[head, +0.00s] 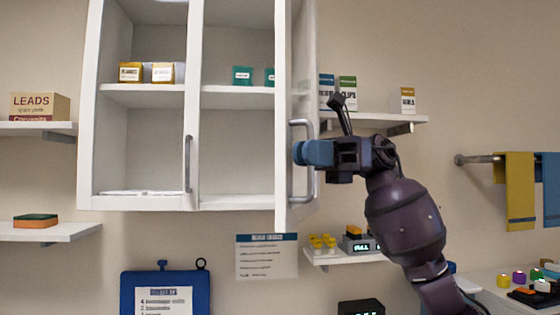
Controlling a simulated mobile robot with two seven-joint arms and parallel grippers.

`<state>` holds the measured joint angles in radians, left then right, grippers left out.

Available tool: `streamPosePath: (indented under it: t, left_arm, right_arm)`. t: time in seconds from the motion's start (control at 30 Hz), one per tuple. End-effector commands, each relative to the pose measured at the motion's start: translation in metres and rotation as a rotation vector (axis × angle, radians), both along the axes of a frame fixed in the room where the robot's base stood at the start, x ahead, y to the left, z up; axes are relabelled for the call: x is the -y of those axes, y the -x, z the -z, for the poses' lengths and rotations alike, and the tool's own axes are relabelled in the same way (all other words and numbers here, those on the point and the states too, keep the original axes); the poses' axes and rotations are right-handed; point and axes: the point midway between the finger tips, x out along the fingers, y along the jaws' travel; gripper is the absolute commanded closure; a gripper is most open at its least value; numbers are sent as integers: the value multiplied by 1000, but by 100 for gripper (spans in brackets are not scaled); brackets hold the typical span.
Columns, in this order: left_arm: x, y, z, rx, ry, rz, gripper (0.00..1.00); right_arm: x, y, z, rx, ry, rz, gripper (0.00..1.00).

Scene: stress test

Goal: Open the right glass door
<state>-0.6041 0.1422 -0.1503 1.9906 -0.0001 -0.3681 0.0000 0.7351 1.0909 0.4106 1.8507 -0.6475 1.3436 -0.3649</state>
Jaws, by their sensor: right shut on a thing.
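A white wall cabinet (240,201) hangs at the upper middle. Its right glass door (281,130) stands swung outward and shows at a steep angle, with a grey vertical bar handle (308,187) on it. My right gripper (304,153) reaches in from the right and is shut on this handle; its blue fingertips hide part of the bar. The left door, with its own grey handle (187,163), appears closed. Through the front I see small yellow boxes (146,72) and teal containers (250,75) on the inner shelf. My left gripper is not in view.
Wall shelves stand close around: one with boxes (404,101) behind my right arm, one below with yellow items (322,243), and two at the left with a LEADS box (40,106) and a sponge (36,220). Towels (518,190) hang at the right.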

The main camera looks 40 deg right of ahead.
Motion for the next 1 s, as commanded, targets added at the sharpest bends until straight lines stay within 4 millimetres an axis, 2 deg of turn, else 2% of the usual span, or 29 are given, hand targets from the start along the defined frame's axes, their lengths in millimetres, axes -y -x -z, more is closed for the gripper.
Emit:
streamPosePath:
  t: [0.33,0.5,0.7,1.0]
  left_arm:
    - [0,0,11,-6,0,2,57]
    - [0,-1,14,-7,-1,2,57]
    - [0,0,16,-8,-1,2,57]
    - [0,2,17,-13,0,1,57]
  right_arm:
    - [47,40,0,2,-2,-250,100]
    - [64,50,0,0,-1,-242,100]
    - [73,56,0,0,-1,-242,100]
    - [75,57,-1,-1,0,-242,100]
